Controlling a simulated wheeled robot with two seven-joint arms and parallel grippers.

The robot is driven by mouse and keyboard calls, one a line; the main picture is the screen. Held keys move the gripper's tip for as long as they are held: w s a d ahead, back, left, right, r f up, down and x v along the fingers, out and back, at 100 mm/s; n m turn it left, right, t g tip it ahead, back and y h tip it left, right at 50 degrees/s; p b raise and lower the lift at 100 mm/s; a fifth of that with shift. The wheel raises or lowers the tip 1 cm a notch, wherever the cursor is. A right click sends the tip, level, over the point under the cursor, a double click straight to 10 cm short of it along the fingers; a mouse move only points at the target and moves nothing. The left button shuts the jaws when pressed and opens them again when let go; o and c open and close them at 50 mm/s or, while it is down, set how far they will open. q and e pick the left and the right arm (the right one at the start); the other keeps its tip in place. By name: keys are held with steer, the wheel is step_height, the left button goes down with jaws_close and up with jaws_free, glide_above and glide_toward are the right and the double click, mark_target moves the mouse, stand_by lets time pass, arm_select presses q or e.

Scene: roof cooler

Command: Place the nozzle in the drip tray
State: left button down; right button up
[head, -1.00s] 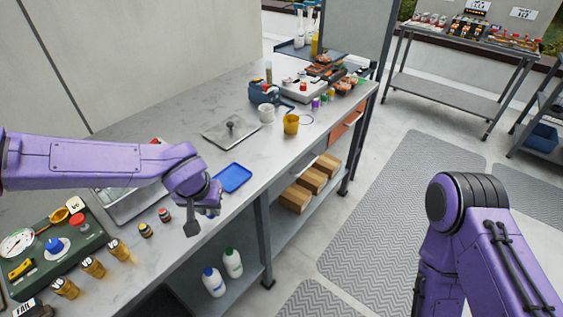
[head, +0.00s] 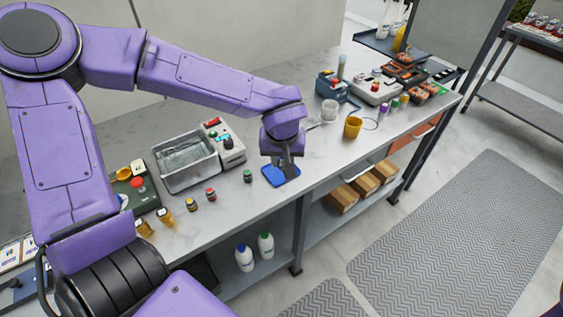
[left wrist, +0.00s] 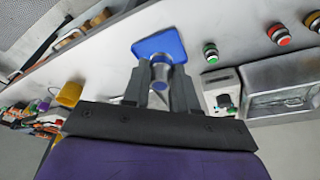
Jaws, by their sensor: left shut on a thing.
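The blue drip tray (head: 275,178) lies on the counter near its front edge; it also shows in the left wrist view (left wrist: 150,46). My left gripper (head: 287,167) is over the tray, with its dark fingers pointing down and covering part of it. In the left wrist view the left gripper (left wrist: 160,88) is shut on the nozzle (left wrist: 161,72), a short grey cylindrical piece with a blue end. The nozzle overlaps the tray there; I cannot tell whether they touch. The head view hides most of the nozzle. My right gripper is out of view.
A steel basin (head: 186,163) and a white device (head: 226,146) stand left of the tray. A yellow cup (head: 353,127) and a white cup (head: 330,110) stand further right. The counter's front edge is near.

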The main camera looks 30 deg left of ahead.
arm_select(q)
steer(key=w+a+f, duration=0.1)
steer(key=w+f, duration=0.1)
steer(key=w+a+f, duration=0.3)
steer(key=f, duration=0.1)
steer(key=shift+w+a+f, duration=0.15)
steer(key=shift+w+f, duration=0.1)
steer(key=shift+w, duration=0.15)
steer(key=shift+s+x, duration=0.1)
steer(key=shift+x, duration=0.85)
steer(key=shift+s+x, duration=0.15)
steer(key=shift+x, duration=0.75)
steer(key=shift+f, duration=0.15)
steer(key=c, duration=0.9)
jaws_free()
steer(key=v, duration=1.2)
steer(key=shift+p, duration=0.35)
